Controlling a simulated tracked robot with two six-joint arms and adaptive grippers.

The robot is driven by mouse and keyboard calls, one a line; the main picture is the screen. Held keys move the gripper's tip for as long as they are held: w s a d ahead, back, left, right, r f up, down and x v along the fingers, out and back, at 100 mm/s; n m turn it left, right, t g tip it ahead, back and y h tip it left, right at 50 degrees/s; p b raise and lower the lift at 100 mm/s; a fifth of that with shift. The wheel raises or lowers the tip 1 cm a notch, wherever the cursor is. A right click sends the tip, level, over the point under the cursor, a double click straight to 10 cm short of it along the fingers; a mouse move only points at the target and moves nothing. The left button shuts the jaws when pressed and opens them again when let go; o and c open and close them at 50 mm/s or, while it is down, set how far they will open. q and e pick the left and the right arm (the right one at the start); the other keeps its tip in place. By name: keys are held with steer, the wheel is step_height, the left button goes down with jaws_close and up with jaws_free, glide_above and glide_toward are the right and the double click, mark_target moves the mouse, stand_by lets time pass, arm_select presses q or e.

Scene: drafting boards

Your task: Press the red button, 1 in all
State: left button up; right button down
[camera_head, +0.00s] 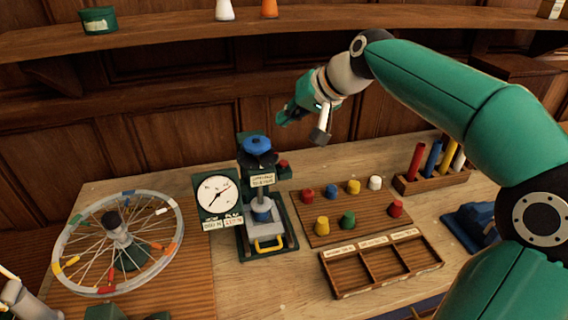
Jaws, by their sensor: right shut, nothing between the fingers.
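A small red button (283,165) sits on a dark green block beside the press (259,160), which has a blue knob on top. My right gripper (319,136) is shut and empty. It hangs in the air above and to the right of the button in the picture, apart from it. Part of my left arm shows at the lower left corner, with dark green parts of what looks like my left gripper (106,312) at the bottom edge; its fingers are mostly cut off.
A dial gauge (216,195) and a spoked wheel (117,243) stand left of the press. A board (335,230) with several coloured knobs and an empty divided tray (341,289) lie to the right. A rack (433,183) holds coloured rods. A shelf (190,27) runs behind.

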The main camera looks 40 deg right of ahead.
mark_target(286, 163)
step_height(286, 163, down, 8)
steer(key=b, duration=0.6)
steer(key=shift+f+b, duration=0.1)
steer(key=shift+b, duration=0.2)
stand_by(0.9)
steer(key=shift+w+f+b, duration=0.1)
steer(key=shift+f+b, duration=0.2)
steer(key=shift+a+f+b, duration=0.1)
steer(key=shift+f+b, duration=0.4)
steer(key=shift+f, duration=0.15)
stand_by(0.8)
steer(key=shift+r, duration=0.1)
